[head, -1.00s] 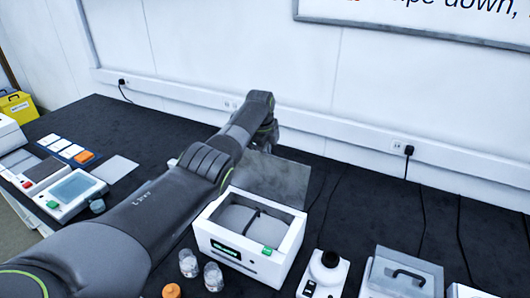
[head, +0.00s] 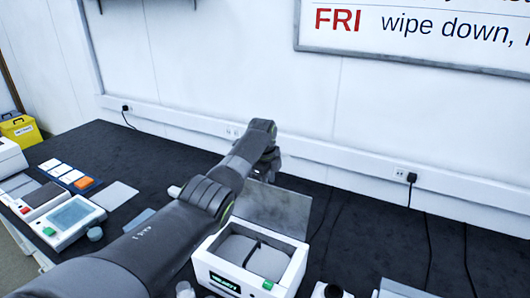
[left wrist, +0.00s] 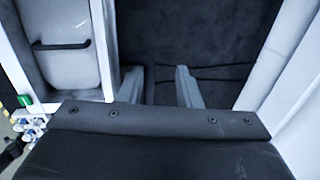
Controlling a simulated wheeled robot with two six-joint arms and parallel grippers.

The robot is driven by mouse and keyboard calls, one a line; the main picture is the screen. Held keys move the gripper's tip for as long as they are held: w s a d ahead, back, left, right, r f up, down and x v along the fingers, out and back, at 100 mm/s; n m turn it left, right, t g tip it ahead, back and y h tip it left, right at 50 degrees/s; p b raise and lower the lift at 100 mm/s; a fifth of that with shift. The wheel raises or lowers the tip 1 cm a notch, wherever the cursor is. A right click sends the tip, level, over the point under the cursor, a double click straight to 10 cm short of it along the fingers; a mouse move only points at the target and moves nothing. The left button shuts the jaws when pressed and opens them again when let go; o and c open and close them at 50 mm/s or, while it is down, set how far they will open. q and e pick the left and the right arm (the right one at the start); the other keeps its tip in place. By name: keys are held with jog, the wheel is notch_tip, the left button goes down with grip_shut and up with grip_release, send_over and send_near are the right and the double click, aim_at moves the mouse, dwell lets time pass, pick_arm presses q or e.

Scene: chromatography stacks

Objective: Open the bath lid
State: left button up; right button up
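The white bath box (head: 215,264) stands on the bench in the head view, with a lit green display and a green button. Its top shows a light grey inner surface (head: 236,248) with a black bar across it. The bar (left wrist: 62,45) also shows at the left of the left wrist view. A flat grey panel (head: 285,212) extends from the box's back edge; it looks like the lid standing open. My left gripper (head: 268,172) is behind the box, partly hidden by its arm. In the wrist view its two fingers (left wrist: 158,88) are apart with nothing between them. My right gripper is out of view.
A device with a screen (head: 72,214) and several small cards (head: 60,168) lie at the left. A white wall with a cable trunk (head: 335,160) bounds the bench behind. Black cables hang at the right. Dark bench top (head: 390,225) is free right of the panel.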

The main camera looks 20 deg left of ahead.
pick_arm(q)
jog(key=v, duration=1.7)
jog(key=shift+r, duration=0.25)
jog(key=shift+f, duration=0.1)
